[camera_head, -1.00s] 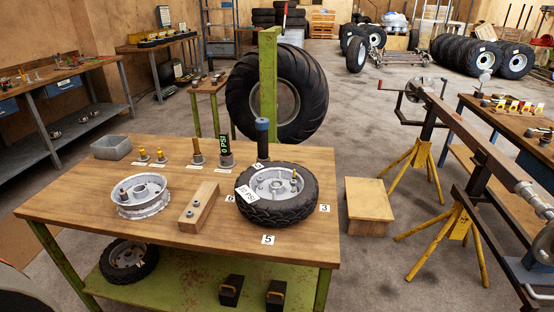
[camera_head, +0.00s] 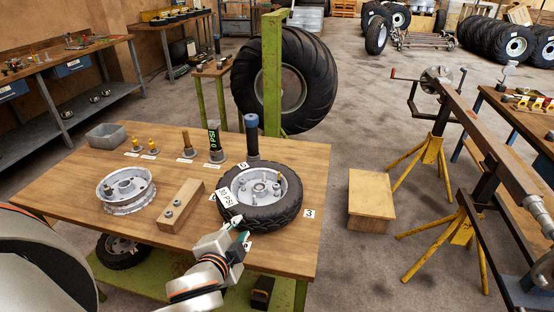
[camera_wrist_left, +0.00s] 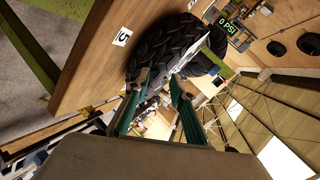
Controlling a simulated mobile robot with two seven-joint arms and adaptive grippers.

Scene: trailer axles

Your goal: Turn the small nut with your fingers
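A wooden block (camera_head: 167,206) on the workbench (camera_head: 112,231) carries two small metal nuts or bolt heads, the farther nut (camera_head: 175,202) and the nearer nut (camera_head: 168,213). I cannot tell which is the small nut. My left gripper (camera_head: 242,229) is at the bench's front edge, close to the near side of the tyre (camera_head: 274,214) and to the right of the block. In the left wrist view its teal fingers (camera_wrist_left: 160,84) stand apart with nothing seen between them, and the tyre (camera_wrist_left: 150,45) is just beyond. My right gripper is not in view.
A bare wheel rim (camera_head: 125,188) lies left of the block. A grey tray (camera_head: 106,136), labelled bolts (camera_head: 187,143), a gauge (camera_head: 215,143) and a blue-topped post (camera_head: 252,135) stand behind. A wooden step (camera_head: 370,205) is on the floor to the right.

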